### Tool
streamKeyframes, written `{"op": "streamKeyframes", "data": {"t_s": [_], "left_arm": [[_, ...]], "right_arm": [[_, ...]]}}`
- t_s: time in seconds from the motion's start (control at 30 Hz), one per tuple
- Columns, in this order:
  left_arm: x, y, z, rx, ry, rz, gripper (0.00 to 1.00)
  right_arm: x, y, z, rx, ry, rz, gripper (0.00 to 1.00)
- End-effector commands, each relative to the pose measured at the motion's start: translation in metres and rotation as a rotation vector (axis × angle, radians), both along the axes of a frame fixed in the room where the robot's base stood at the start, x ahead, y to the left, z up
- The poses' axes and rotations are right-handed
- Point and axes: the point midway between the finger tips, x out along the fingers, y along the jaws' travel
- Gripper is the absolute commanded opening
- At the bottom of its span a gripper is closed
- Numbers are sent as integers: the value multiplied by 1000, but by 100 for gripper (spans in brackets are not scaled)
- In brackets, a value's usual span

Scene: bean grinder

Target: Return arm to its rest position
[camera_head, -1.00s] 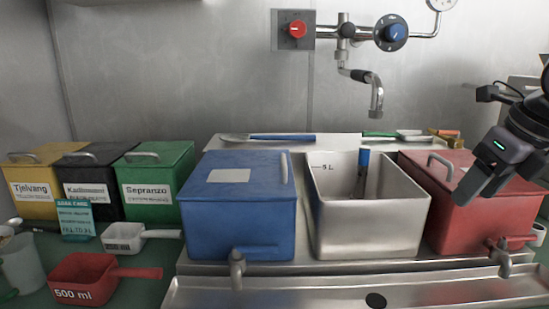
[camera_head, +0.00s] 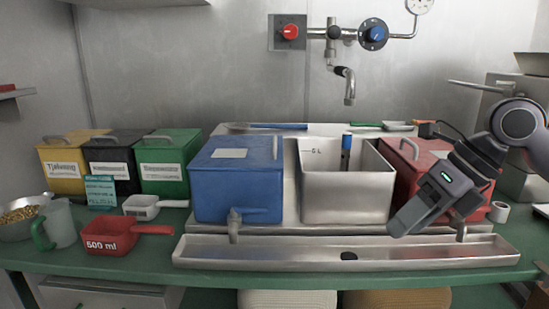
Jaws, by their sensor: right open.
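My right gripper (camera_head: 405,218) hangs at the right of the head view, its fingers pointing down and left. It is open with nothing between its fingers. My right arm comes in from the right edge. My left gripper is not in view.
A blue container (camera_head: 230,190) with a tap and an open steel container (camera_head: 345,200) stand left of my gripper. Yellow, black and green bins, a red scoop (camera_head: 110,235), a white scoop and a jug stand at left. A wall tap hangs above.

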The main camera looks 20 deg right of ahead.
Motion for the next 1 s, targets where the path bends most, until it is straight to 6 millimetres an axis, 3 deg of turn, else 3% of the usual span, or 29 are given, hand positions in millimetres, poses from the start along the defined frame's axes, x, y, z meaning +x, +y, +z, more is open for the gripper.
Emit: {"op": "streamKeyframes", "data": {"t_s": [0.1, 0.3, 0.5, 0.67, 0.77, 0.87, 1.0], "left_arm": [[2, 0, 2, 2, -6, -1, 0], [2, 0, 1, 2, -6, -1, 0], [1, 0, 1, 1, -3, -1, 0], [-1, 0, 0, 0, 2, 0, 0], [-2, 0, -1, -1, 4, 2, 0], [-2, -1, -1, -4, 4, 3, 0], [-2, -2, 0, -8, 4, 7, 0]], "right_arm": [[2, 61, -23, 226, 39, 114, 58], [-4, 147, -38, 680, 121, 184, 58], [-3, 194, -38, 1145, 229, 67, 58], [10, 202, -48, 1481, 329, -161, 58], [22, 197, -66, 1661, 397, -362, 58], [31, 185, -96, 1808, 469, -601, 58], [33, 165, -157, 1942, 575, -997, 58]]}}
